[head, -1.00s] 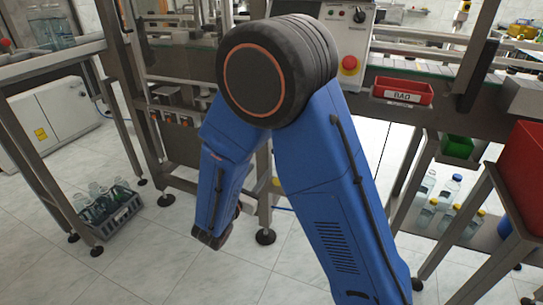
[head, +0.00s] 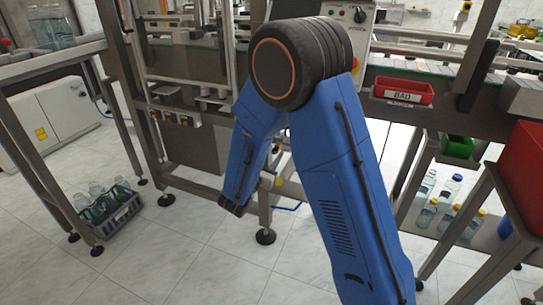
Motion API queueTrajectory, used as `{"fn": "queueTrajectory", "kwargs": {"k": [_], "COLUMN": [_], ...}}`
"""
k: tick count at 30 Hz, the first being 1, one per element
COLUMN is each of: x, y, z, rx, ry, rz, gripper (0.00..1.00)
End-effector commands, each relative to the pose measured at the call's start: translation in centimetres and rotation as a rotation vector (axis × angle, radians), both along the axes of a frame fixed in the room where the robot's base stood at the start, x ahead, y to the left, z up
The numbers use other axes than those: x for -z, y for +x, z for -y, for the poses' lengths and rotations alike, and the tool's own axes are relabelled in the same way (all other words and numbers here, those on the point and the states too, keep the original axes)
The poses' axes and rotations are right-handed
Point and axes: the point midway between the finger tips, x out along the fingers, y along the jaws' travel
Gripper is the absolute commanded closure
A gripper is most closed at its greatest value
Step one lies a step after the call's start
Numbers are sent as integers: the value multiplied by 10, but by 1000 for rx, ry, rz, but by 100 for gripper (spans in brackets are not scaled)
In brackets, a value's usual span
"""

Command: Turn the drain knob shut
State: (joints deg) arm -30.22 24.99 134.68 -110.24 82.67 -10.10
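A small yellow part (head: 277,182) shows by a pale pipe (head: 292,189) low under the machine, just right of my forearm. It may belong to the drain, but it is too small to tell whether it is the knob or how it is turned. My blue arm reaches down in front of the machine, and its dark wrist end (head: 235,205) is left of the yellow part. My gripper's fingers do not show; they are out of sight beyond the wrist.
A grey crate (head: 128,208) of bottles stands on the floor at left. Machine legs and a lower crossbar frame the area around my wrist. A red BAD bin (head: 403,99) hangs at right, above shelved bottles. The tiled floor in front is clear.

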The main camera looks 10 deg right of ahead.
Motion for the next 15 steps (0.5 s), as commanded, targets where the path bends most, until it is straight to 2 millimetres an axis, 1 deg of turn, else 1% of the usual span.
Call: {"fn": "queueTrajectory", "kwargs": {"k": [8, 9, 11, 12, 13, 15], "x": [0, 0, 0, 0, 0, 0], "y": [1, 1, 1, 1, 1, 1], "z": [0, 0, 0, 0, 0, 0], "rx": [0, 0, 0, 0, 0, 0], "ry": [0, 0, 0, 0, 0, 0], "rz": [0, 0, 0, 0, 0, 0], "gripper": [62, 72, 86, 96, 100, 100]}}
